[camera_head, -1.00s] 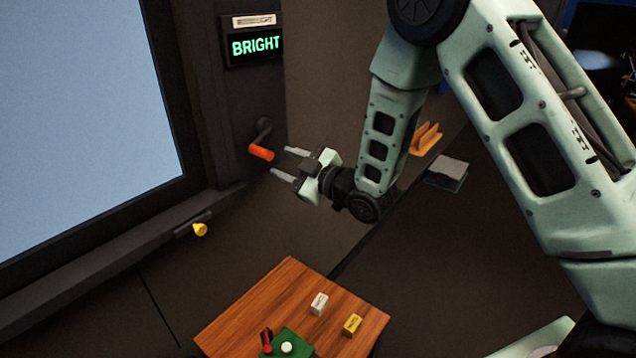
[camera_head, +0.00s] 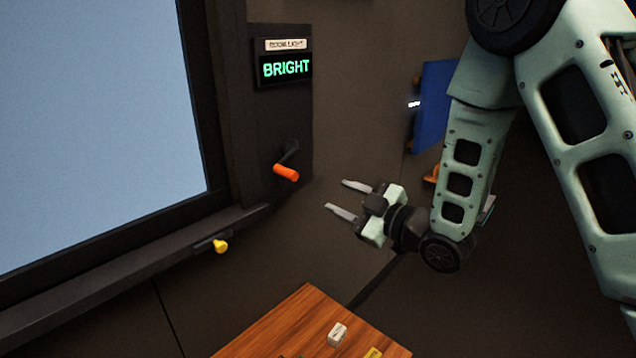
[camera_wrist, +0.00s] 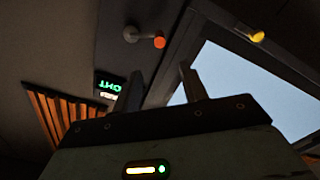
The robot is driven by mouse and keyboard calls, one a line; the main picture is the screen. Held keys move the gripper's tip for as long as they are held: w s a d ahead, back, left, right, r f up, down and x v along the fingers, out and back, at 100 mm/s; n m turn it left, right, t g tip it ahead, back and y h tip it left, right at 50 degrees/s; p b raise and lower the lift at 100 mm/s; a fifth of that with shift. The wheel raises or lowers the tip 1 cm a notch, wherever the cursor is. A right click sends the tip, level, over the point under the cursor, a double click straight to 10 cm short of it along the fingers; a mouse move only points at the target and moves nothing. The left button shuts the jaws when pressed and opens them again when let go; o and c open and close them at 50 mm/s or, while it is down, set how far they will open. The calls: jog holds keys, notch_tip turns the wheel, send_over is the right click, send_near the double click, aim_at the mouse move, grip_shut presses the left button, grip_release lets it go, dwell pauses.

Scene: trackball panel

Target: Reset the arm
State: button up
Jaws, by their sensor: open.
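My gripper (camera_head: 342,198) is open and empty in the head view. It is in the air to the right of the crank with the orange handle (camera_head: 286,173), with a gap between them. The crank sits on the dark wall panel below a display (camera_head: 286,67) that reads BRIGHT. In the wrist view my two fingers (camera_wrist: 163,85) are spread with nothing between them. The orange handle also shows there (camera_wrist: 159,41), beyond the fingertips.
A large pale blue screen (camera_head: 90,120) in a dark frame stands at the left. A yellow knob (camera_head: 221,246) is on its lower ledge. A wooden table (camera_head: 290,325) below bears a white block (camera_head: 337,334) and a yellow block (camera_head: 373,352). A blue panel (camera_head: 436,105) is at the back.

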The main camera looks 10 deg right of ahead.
jog(key=shift+a, duration=0.1)
jog(key=s+a+f+m+g+h, duration=0.3)
jog(key=s+a+m+g+h, duration=0.15)
jog(key=s+a+g, duration=0.35)
jog(key=s+d+m+g+h, duration=0.1)
jog(key=s+g+h, duration=0.1)
jog(key=s, duration=0.9)
jog(key=s+d+r+g+h, duration=0.1)
jog(key=s+g, duration=0.4)
jog(key=s, duration=0.6)
jog(key=shift+s+d+r+m+h, duration=0.35)
jog(key=shift+d+h, duration=0.1)
jog(key=shift+h, duration=0.5)
jog(key=shift+f, duration=0.1)
dwell(0.4)
